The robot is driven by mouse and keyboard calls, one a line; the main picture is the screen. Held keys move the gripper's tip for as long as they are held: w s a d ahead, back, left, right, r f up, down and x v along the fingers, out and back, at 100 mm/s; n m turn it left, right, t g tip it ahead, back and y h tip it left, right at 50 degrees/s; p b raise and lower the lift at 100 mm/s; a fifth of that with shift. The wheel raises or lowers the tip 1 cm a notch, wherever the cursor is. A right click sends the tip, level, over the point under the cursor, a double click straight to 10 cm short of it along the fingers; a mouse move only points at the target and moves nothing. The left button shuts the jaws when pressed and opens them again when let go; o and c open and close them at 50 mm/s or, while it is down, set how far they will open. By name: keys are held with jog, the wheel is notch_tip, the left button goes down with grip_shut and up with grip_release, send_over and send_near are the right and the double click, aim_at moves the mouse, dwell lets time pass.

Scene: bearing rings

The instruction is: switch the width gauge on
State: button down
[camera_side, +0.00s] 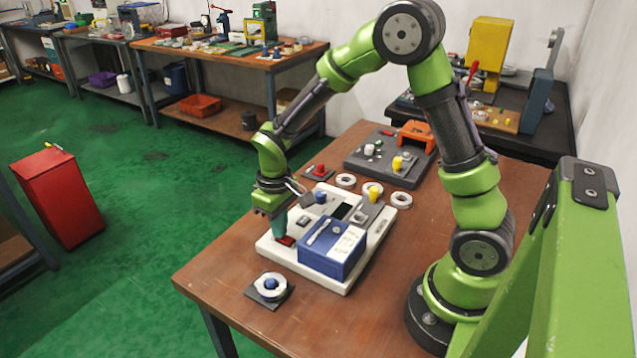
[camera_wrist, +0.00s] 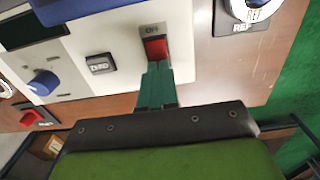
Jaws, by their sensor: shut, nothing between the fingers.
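The width gauge (camera_side: 270,243) is a white panel on the brown table, with a blue box (camera_side: 333,247) on top. It also shows in the wrist view (camera_wrist: 115,30). Its red switch (camera_wrist: 156,48) sits in a dark frame near the panel edge, below a small label. In the side view the red switch (camera_side: 287,241) is partly behind my fingertips. My gripper (camera_side: 281,236) points down with its teal fingers together and empty. In the wrist view the fingertips (camera_wrist: 158,68) are right at the switch's near edge; whether they touch it I cannot tell.
A ZERO button (camera_wrist: 101,64) and a blue knob (camera_wrist: 42,83) lie left of the switch in the wrist view. A ring on a REF plate (camera_side: 271,287) stands near the front edge. Loose white rings (camera_side: 401,200) and a grey fixture board (camera_side: 375,165) lie behind.

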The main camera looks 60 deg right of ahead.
aim_at(286, 241)
jog(key=shift+f, duration=0.25)
jog(key=shift+r, duration=0.15)
jog(key=shift+r, duration=3.45)
jog(key=s+a+r+m+t+y, duration=0.2)
jog(key=s+r+m+t, duration=0.2)
jog(key=s+r, duration=0.9)
jog(key=s+t, duration=0.1)
jog(key=t, duration=0.2)
jog(key=shift+s+r, duration=0.15)
jog(key=shift+r, duration=0.2)
